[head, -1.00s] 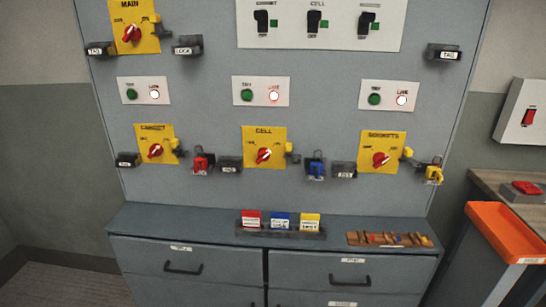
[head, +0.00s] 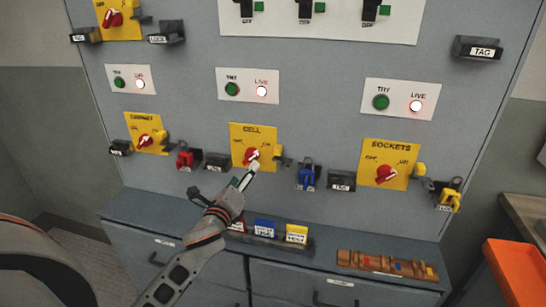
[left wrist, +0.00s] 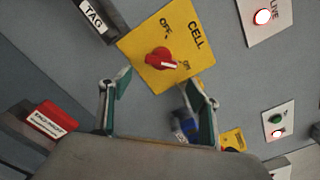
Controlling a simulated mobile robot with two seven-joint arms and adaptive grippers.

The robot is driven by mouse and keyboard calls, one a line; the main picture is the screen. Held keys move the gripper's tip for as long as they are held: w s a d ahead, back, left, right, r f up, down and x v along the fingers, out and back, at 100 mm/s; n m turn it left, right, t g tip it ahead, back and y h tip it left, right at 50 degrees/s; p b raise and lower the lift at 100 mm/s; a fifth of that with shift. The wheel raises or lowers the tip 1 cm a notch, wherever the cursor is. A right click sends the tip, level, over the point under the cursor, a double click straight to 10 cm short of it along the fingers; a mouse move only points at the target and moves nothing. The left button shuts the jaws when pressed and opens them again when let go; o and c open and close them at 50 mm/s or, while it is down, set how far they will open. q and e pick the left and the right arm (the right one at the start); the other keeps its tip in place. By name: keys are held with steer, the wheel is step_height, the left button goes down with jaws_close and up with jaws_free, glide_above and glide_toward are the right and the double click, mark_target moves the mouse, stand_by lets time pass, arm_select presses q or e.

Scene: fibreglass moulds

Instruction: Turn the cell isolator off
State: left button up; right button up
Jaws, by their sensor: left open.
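The cell isolator is a yellow plate marked CELL (head: 240,135) with a red rotary knob (head: 251,155) on the grey panel. In the left wrist view the knob (left wrist: 158,57) shows its pale pointer towards ON. My left gripper (head: 246,175) is open and empty, just below and in front of the knob in the head view. In the left wrist view its two fingers (left wrist: 160,85) stand apart on either side below the knob, with no visible contact. My right gripper is out of view.
The cabinet isolator (head: 147,133) and sockets isolator (head: 387,164) flank it. A black tag holder (head: 216,161) and a blue padlock (head: 306,177) hang nearby. The cell's LIVE lamp (head: 261,91) glows. A drawer unit's ledge (head: 325,238) juts out below.

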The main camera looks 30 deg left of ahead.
mark_target(250, 161)
arm_select(q)
steer(key=shift+x, duration=3.9)
steer(key=shift+a+r, duration=0.1)
steer(key=shift+a, duration=0.05)
steer(key=c, duration=1.1)
